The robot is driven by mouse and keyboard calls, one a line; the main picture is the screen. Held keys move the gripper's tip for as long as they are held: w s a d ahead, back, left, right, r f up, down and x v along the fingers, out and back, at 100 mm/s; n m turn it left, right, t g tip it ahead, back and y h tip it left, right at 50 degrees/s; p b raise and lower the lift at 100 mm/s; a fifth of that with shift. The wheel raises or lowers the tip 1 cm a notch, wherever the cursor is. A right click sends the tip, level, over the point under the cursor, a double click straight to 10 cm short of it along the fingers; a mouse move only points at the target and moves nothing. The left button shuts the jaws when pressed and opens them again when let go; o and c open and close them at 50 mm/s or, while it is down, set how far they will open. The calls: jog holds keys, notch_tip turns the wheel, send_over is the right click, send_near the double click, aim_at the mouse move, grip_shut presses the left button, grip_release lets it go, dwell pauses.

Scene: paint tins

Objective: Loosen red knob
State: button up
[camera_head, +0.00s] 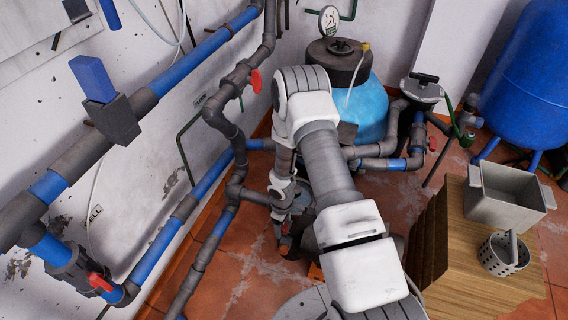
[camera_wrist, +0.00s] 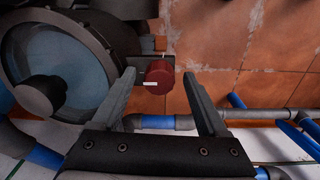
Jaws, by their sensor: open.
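The red knob (camera_wrist: 160,76) is a short dark-red cylinder with a small white mark, mounted beside a round dark housing with a bluish clear face (camera_wrist: 65,60). In the wrist view my gripper (camera_wrist: 158,78) is open, with one finger to each side of the knob. Gaps show between the knob and both fingers, and I cannot tell how deep it sits between them. In the head view my arm reaches down among the pipes at the centre and hides most of the gripper and the knob.
Blue and grey pipes (camera_head: 210,48) run along the left wall, with red valve handles (camera_head: 255,81) on them. A blue tank (camera_head: 366,110) stands behind my arm. A wooden table (camera_head: 470,265) at right holds a grey bin (camera_head: 505,207) and a perforated basket (camera_head: 502,256).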

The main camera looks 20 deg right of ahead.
jog(key=m, duration=0.4)
jog(key=shift+m, duration=0.3)
jog(key=m, duration=0.4)
jog(key=shift+a+p, duration=0.1)
jog(key=shift+p, duration=0.3)
jog(key=m, duration=0.3)
jog(key=shift+m+p, duration=0.3)
jog(key=shift+p, duration=0.1)
jog(key=m+p, duration=0.1)
jog(key=m, duration=0.3)
jog(key=shift+a+r+g, duration=0.1)
jog(key=shift+g, duration=0.2)
notch_tip(320, 180, up, 31)
jog(key=w+d+t+h+p, duration=0.1)
jog(key=p, duration=0.6)
jog(key=shift+w+n, duration=0.3)
jog(key=shift+w, duration=0.1)
jog(key=shift+d, duration=0.1)
